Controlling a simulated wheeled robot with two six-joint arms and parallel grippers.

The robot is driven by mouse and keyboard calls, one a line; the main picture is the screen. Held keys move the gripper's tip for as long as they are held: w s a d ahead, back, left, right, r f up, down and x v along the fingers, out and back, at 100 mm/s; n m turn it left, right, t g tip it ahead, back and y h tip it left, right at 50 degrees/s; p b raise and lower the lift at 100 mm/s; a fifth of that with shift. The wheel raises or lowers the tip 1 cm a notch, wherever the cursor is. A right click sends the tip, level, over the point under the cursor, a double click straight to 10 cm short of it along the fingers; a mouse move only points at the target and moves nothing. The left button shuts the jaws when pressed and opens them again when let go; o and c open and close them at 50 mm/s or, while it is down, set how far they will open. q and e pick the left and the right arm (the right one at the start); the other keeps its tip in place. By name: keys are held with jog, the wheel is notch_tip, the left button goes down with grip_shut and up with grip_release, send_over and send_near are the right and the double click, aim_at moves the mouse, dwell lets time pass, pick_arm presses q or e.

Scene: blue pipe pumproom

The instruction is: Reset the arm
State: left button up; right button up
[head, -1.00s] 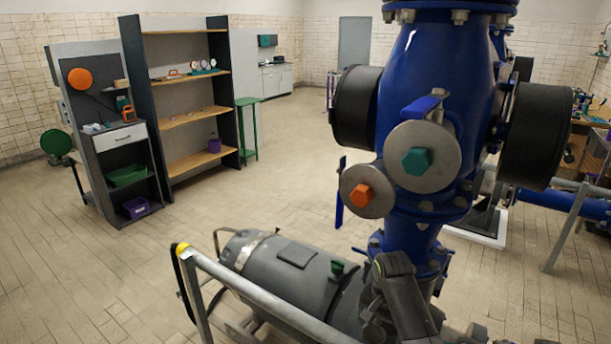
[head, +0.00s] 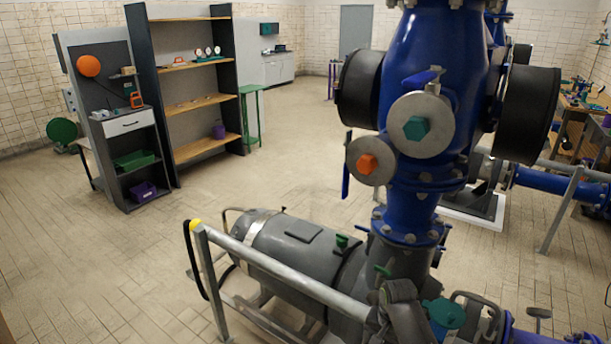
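A dark grey jointed part, which looks like a link of my arm (head: 402,312), shows at the bottom of the head view, in front of the base of the blue pipe. I cannot tell which arm it belongs to. No gripper fingertips can be made out, and no held object shows.
The large blue pipe (head: 435,75) with flanges and a blue valve handle (head: 422,78) rises close ahead. A grey tank (head: 290,250) lies behind a metal rail (head: 275,268) at lower centre. A shelf unit (head: 190,95) stands at back left. The tiled floor at left is clear.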

jog(key=s+d+f+n+b, duration=0.1)
jog(key=s+d+f, duration=0.1)
jog(key=s+f, duration=0.6)
jog(key=s+d+f+n+b, duration=0.1)
jog(key=s+d+f, duration=0.25)
jog(key=f, duration=0.85)
jog(key=s+d+f+n+b, duration=0.1)
jog(key=s+f, duration=0.4)
jog(key=s, duration=0.4)
jog(key=s+d+f+b, duration=0.1)
jog(key=s+f, duration=0.5)
jog(key=s, duration=0.2)
jog(key=s+d+f+n+h+b, duration=0.1)
jog(key=s+d+f, duration=0.1)
jog(key=s+f, duration=0.4)
jog(key=s, duration=0.3)
jog(key=shift+s+n+t, duration=0.3)
pick_arm(q)
notch_tip(320, 180, down, 6)
jog(key=shift+b, duration=0.4)
pick_arm(e)
jog(key=shift+n, duration=0.8)
jog(key=s, duration=0.4)
jog(key=s+f, duration=0.1)
jog(key=s, duration=0.3)
jog(key=s+d+f, duration=0.1)
jog(key=s, duration=0.3)
jog(key=shift+s+f, duration=0.1)
jog(key=shift+f, duration=0.15)
jog(key=shift+c, duration=0.3)
